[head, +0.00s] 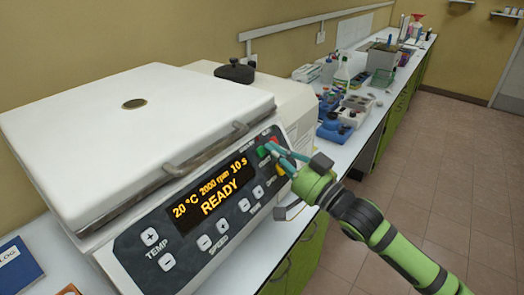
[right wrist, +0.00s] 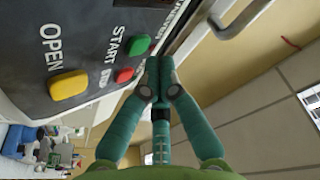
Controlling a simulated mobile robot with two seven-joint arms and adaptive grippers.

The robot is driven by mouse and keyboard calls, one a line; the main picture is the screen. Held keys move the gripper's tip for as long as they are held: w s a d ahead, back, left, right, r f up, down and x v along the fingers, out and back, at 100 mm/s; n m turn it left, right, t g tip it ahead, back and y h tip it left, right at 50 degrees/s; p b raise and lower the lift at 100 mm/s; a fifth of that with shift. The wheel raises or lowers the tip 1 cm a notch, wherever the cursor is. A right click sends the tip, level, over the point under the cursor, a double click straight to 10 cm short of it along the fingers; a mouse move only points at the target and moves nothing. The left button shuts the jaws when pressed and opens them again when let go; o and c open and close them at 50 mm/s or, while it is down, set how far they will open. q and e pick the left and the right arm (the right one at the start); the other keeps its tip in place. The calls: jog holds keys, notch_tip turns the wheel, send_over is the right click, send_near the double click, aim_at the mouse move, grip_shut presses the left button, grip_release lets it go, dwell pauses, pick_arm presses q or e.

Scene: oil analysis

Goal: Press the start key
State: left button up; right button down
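The centrifuge's sloped dark panel (head: 140,245) has a display (head: 213,190) reading 20 °C, 2000 rpm, 10 s and READY. The green start key (head: 261,152) is at the panel's upper right; it also shows in the right wrist view (right wrist: 139,45). A red stop key (right wrist: 124,75) and a yellow open key (right wrist: 69,85) sit beside it. My right gripper (head: 270,147) has its teal fingers together, empty, with the tips close to the start key. In the right wrist view the fingertips (right wrist: 159,62) appear just right of the key; contact cannot be told. My left gripper is not in view.
The centrifuge's white lid (head: 130,115) is down, with a metal handle (head: 205,147) along its front edge. A blue log book (head: 18,265) lies at the left. Bottles and lab gear crowd the bench behind. The floor (head: 440,170) at the right is clear.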

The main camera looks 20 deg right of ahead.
jog(key=shift+w+f, duration=0.1)
jog(key=shift+w, duration=0.05)
jog(key=shift+w+a+f, duration=0.15)
jog(key=shift+w+a, duration=0.05)
dwell(0.3)
jog(key=shift+w+a+f, duration=0.1)
jog(key=shift+w+f, duration=0.05)
jog(key=shift+w, duration=0.05)
dwell(0.9)
jog(key=shift+s+d+r+p, duration=0.3)
jog(key=shift+s+r+p, duration=0.1)
jog(key=shift+s+p, duration=0.25)
jog(key=shift+w, duration=0.1)
jog(key=shift+s+d+r+p, duration=0.15)
jog(key=shift+s+r+p, duration=0.05)
jog(key=shift+p, duration=0.15)
jog(key=shift+s+d+r+p, duration=0.45)
jog(key=shift+s+r+p, duration=0.2)
jog(key=shift+s, duration=0.2)
jog(key=shift+s+d+r+p, duration=0.5)
jog(key=shift+s+p, duration=0.2)
jog(key=shift+s, duration=0.1)
